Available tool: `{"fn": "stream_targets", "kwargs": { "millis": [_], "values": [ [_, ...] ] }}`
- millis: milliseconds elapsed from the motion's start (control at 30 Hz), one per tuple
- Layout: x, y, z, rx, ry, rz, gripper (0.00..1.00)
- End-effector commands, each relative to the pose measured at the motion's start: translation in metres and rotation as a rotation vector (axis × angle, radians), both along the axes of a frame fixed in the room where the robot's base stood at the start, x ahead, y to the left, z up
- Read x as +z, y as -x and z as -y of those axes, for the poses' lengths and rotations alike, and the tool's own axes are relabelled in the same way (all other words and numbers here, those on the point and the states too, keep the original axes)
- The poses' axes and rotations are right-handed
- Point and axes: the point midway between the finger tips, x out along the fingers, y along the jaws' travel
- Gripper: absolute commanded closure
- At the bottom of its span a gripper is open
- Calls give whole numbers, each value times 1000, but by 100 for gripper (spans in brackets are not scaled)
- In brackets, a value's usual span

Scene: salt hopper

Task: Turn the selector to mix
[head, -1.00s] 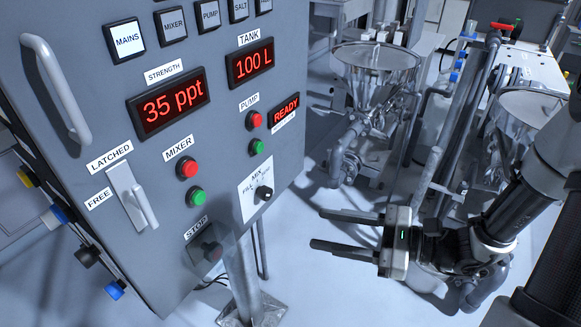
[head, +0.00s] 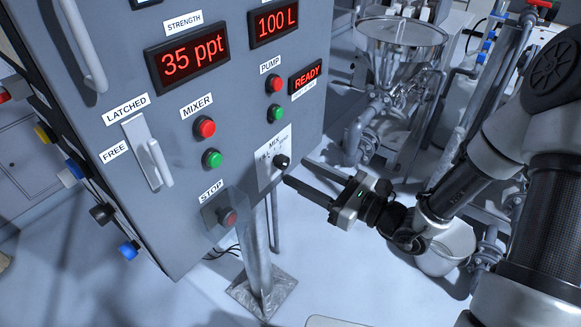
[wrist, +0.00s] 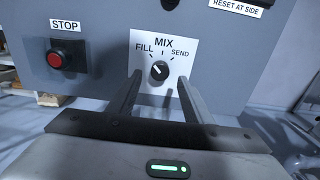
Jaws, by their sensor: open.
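The selector (head: 282,161) is a small black round knob on a white plate on the grey panel. In the wrist view, the knob (wrist: 159,70) sits below the label MIX, with FILL at upper left and SEND at upper right. Its pale pointer mark appears to lean to the upper left, toward FILL. My gripper (head: 297,171) is open and empty, its two fingers pointing at the panel just in front of the knob. In the wrist view, the knob shows between the fingertips (wrist: 160,75). I cannot tell whether the tips reach past its face.
The red STOP button (head: 229,216) sits under a clear guard left of and below the selector. The green pump button (head: 275,114) is just above it. A metal post (head: 258,250) stands below the panel. A steel hopper (head: 400,40) stands behind at right.

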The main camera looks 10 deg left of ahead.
Motion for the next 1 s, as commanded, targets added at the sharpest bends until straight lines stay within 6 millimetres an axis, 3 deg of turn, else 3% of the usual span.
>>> {"fn": "stream_targets", "kwargs": {
  "millis": [233,633,867,1000],
  "values": [
    [0,-12,-32,2,0,0,54],
    [0,-16,-38,0,0,-1,54],
    [0,-15,-38,0,0,0,93],
    [0,-15,-38,0,-2,-4,96]
  ]
}}
